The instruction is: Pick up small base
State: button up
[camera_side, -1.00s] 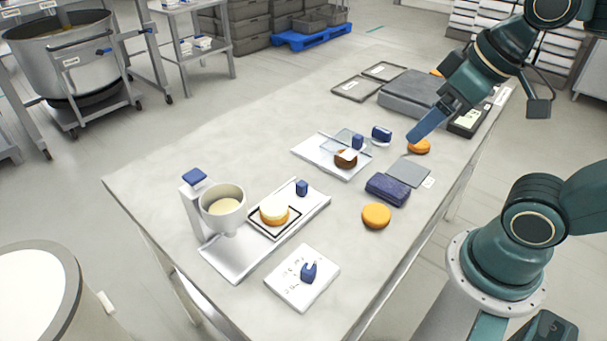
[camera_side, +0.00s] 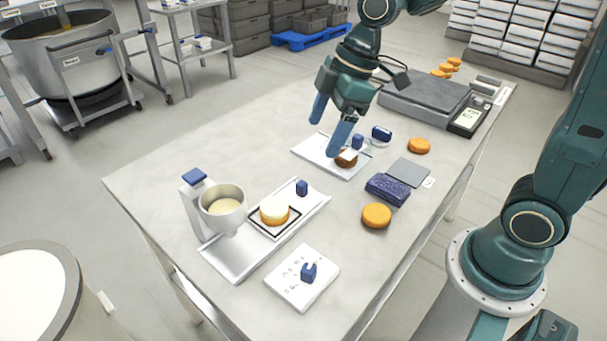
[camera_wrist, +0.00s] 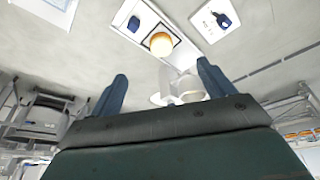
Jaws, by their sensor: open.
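Plain orange round bases sit on the table: one near the front right edge (camera_side: 376,216) and one farther back (camera_side: 419,146). I cannot tell for sure which is the small base. A cream-topped round (camera_side: 274,210) sits in the black square frame by the funnel; it also shows in the wrist view (camera_wrist: 161,44). A brown round (camera_side: 346,159) lies on the middle white tray (camera_side: 325,164), partly hidden by a finger. My gripper (camera_side: 328,126) is open and empty above that tray, fingers pointing down; its fingers also show in the wrist view (camera_wrist: 162,84).
The funnel stand (camera_side: 222,208) is at the left front. A blue cloth (camera_side: 387,189) and grey plate (camera_side: 408,172) lie at right. Several small orange rounds (camera_side: 444,70) are beyond the scale (camera_side: 424,97). A white panel (camera_side: 290,285) is in front.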

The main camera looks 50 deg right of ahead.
jog(key=w+a+f+n+g+y, duration=0.1)
jog(key=w+a+f+n, duration=0.1)
jog(key=w+f+n, duration=0.1)
jog(key=shift+w+a+f, duration=0.15)
jog(key=shift+w+f, duration=0.6)
jog(key=shift+f, duration=0.1)
jog(key=shift+f, duration=0.1)
send_over(276, 205)
jog(key=s+d, duration=0.1)
jog(key=d, duration=0.1)
jog(key=f, duration=0.6)
jog(key=shift+d+f, duration=0.2)
jog(key=shift+f, duration=0.05)
jog(key=shift+w+a+f, duration=0.1)
jog(key=shift+a+f, duration=0.1)
jog(key=shift+f, duration=0.45)
jog(key=shift+f, duration=0.1)
jog(key=shift+x, duration=2.45)
